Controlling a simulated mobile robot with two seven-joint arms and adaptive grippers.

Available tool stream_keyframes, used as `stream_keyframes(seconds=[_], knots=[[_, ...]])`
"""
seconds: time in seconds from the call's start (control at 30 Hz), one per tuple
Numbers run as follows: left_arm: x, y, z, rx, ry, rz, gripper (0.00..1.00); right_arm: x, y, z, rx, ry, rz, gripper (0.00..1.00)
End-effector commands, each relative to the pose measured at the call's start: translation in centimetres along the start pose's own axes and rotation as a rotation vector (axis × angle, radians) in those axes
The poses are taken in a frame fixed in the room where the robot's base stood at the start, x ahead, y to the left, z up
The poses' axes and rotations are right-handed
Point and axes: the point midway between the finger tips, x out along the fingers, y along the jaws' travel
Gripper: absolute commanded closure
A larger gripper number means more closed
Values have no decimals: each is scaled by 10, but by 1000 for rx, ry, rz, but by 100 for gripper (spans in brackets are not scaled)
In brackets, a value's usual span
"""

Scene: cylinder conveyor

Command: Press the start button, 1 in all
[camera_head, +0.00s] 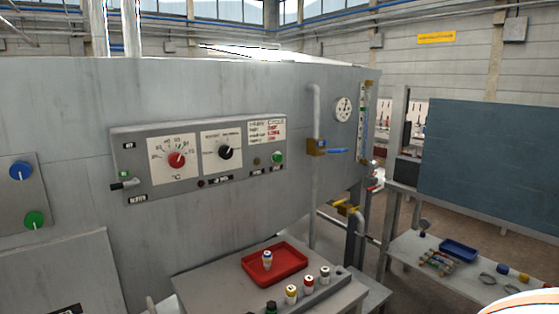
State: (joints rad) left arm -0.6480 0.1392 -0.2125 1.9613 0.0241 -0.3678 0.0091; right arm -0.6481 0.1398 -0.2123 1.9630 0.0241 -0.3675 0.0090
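A grey control panel (238,179) is mounted on the large grey machine, near the middle of the head view. A green button (277,157) sits at its right end, with a small dark label below it that is too small to read. Left of it are a black knob (225,152) and a red knob (177,160) on white dials. A second green button (35,219) and a blue button (20,170) are on a separate plate at the far left. I cannot tell from the labels which button is start. Neither gripper shows in the view.
A red tray (250,274) holding a small vial (267,259) stands on a grey stand below the panel, with several capped vials in front. A pipe (315,190) with a blue-handled valve (338,151) runs right of the panel. A blue tray (459,250) is on the right bench.

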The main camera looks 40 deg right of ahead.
Motion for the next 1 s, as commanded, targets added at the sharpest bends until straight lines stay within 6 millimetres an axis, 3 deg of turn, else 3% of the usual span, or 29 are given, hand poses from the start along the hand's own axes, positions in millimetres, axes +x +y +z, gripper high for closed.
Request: stream_keyframes(seconds=[0.03,0.17,1.0], knots=[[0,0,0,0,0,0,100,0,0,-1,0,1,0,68],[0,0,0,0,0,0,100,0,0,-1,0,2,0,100],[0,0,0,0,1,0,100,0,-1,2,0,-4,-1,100]])
